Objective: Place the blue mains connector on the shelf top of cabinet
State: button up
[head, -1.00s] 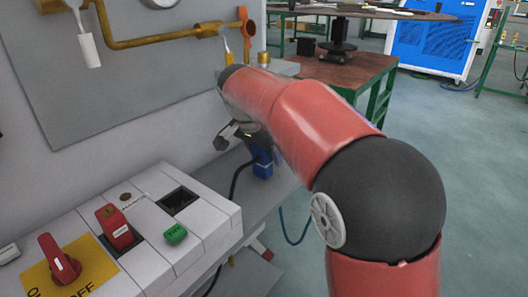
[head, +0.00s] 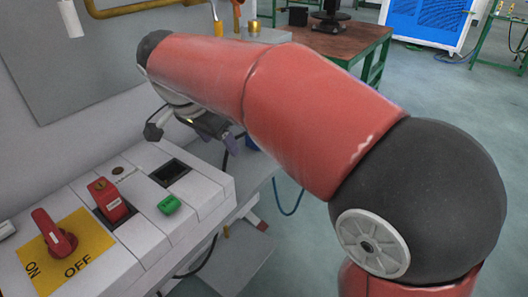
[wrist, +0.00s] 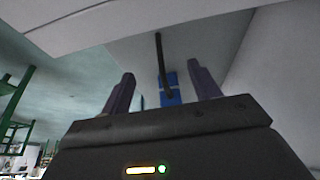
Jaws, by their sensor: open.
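The blue mains connector (head: 251,143) rests on the grey shelf top (head: 262,165), beside the wall panel. In the head view my arm hides most of it. In the wrist view the blue connector (wrist: 170,92) shows beyond and between my fingers, apart from them, with its black cable running away from it. My gripper (head: 230,141) is open and empty, to the left of the connector and over the far end of the switch box. Its two dark fingers (wrist: 161,70) stand wide apart in the wrist view.
The white switch box (head: 150,240) with a red rotary switch (head: 54,235), a red rocker (head: 109,200) and a green button (head: 170,205) fills the lower left. A blue cable (head: 290,208) hangs beside the shelf. A brown-topped table (head: 345,45) stands behind.

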jog(key=shift+n+y, duration=0.4)
jog(key=shift+n, duration=0.2)
jog(key=d, duration=0.2)
jog(key=s+d, duration=0.1)
jog(key=d, duration=0.3)
jog(key=shift+s+d+r, duration=0.15)
jog(key=shift+s+d, duration=0.1)
jog(key=shift+s, duration=0.15)
jog(key=s+d+f+n+t+y, duration=0.1)
jog(key=s+d+f+n, duration=0.2)
jog(key=s+d, duration=0.5)
jog(key=s+d+f+n+t+y, duration=0.1)
jog(key=s+d+f+n, duration=0.2)
jog(key=s+d+f, duration=0.2)
jog(key=s+d, duration=0.3)
jog(key=shift+d+f, duration=0.25)
jog(key=shift+d, duration=0.1)
